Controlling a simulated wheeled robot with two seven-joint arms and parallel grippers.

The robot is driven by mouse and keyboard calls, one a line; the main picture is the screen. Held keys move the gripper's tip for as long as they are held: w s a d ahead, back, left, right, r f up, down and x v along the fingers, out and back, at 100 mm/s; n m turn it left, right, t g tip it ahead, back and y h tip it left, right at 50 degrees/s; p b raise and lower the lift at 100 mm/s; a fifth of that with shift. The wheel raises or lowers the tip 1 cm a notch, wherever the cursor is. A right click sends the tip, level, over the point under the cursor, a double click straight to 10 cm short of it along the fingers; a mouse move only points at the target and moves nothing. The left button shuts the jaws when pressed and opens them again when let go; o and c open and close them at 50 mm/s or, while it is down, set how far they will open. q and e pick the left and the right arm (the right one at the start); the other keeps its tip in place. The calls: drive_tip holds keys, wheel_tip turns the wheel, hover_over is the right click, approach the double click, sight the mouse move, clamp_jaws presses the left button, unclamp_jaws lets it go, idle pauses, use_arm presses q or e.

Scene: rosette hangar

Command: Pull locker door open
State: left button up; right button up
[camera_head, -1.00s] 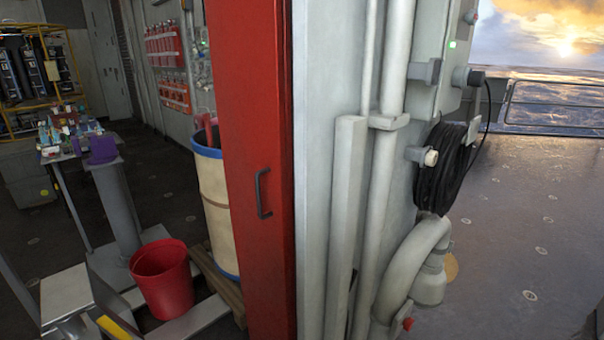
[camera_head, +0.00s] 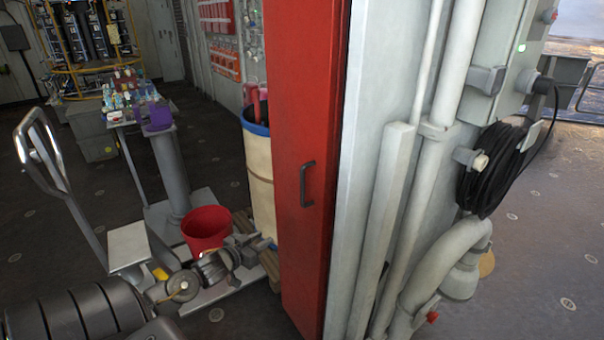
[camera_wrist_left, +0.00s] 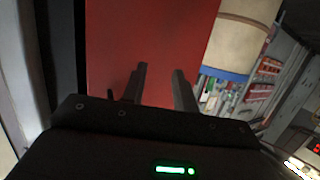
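The red locker door (camera_head: 305,130) stands upright in the middle of the head view, with a dark vertical bar handle (camera_head: 306,184) on its face. It looks shut. My left gripper (camera_head: 252,245) is low and to the left of the handle, apart from it. In the left wrist view, its two dark fingers (camera_wrist_left: 160,74) are spread and empty, with the red door (camera_wrist_left: 145,35) filling the view behind them. I cannot make out the handle in the left wrist view. My right gripper is not in view.
A cream barrel with a blue rim (camera_head: 262,185) stands left of the door, near a red bucket (camera_head: 206,228). A cart (camera_head: 127,246) and a cluttered table stand further left. Pipes (camera_head: 450,75) and a black cable coil (camera_head: 488,172) line the wall at right.

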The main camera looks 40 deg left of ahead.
use_arm(q)
drive_tip(key=d+r+m+t+h+p, duration=0.1)
drive_tip(key=d+r+t+h, duration=0.15)
drive_tip(key=r, duration=0.75)
drive_tip(key=d+r+m+t+h+p, duration=0.1)
drive_tip(key=d+r, duration=0.3)
drive_tip(key=r, duration=0.5)
drive_tip(key=p, duration=0.2)
hover_over(302, 203)
drive_tip(key=shift+w+a+r+g, duration=0.15)
drive_tip(key=shift+w+g, duration=0.1)
drive_tip(key=shift+w, duration=0.1)
clamp_jaws()
